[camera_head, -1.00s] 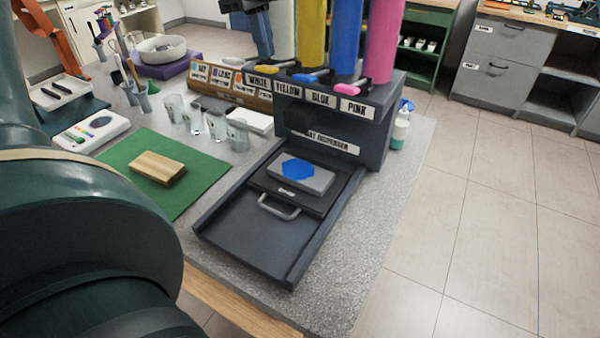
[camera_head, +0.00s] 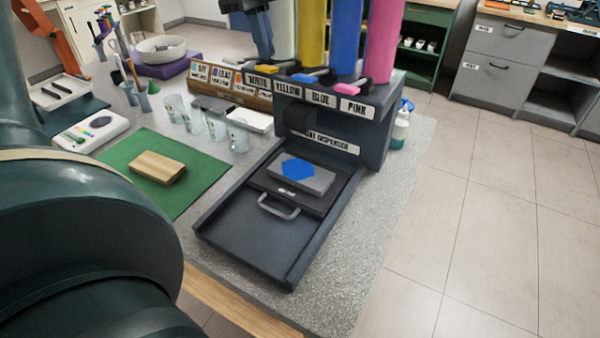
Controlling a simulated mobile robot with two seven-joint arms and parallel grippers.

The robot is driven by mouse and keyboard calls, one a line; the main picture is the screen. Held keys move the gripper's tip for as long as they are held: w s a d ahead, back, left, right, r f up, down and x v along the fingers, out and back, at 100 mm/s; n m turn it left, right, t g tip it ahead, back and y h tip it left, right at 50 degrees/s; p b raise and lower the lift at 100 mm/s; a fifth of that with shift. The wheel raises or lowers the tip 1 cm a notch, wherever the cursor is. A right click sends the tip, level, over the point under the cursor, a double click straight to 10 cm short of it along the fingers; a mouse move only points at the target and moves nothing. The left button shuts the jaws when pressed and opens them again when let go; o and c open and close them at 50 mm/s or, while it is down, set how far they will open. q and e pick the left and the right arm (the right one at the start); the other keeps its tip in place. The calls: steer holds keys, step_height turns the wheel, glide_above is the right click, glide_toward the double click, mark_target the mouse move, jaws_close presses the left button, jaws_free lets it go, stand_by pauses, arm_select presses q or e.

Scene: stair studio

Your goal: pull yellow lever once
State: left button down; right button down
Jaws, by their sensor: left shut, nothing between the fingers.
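The yellow lever (camera_head: 266,69) is a short handle with a yellow tip. It sticks out to the left from the foot of the yellow tube (camera_head: 312,35) on the dark paint dispenser (camera_head: 375,140). My left gripper (camera_head: 264,52) is dark, points down and is shut and empty. It shows just above and behind the yellow lever, in front of the white tube (camera_head: 285,30); I cannot tell whether it touches the lever. My right gripper is not in view.
Blue (camera_head: 308,77) and pink (camera_head: 350,90) levers stand close by on the right. A grey block (camera_head: 318,182) with a blue patch lies on the tray (camera_head: 260,235) below. Several clear cups (camera_head: 190,121) stand left. My arm fills the left foreground.

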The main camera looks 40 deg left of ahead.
mark_target(265, 66)
arm_select(q)
steer(key=shift+f+b, duration=1.95)
steer(key=shift+f, duration=1.15)
steer(key=shift+r, duration=0.1)
steer(key=shift+r+p, duration=0.45)
step_height(265, 66, up, 3)
steer(key=p, duration=0.2)
steer(key=shift+p, duration=0.3)
steer(key=shift+r+p, duration=0.85)
steer(key=shift+r, duration=0.25)
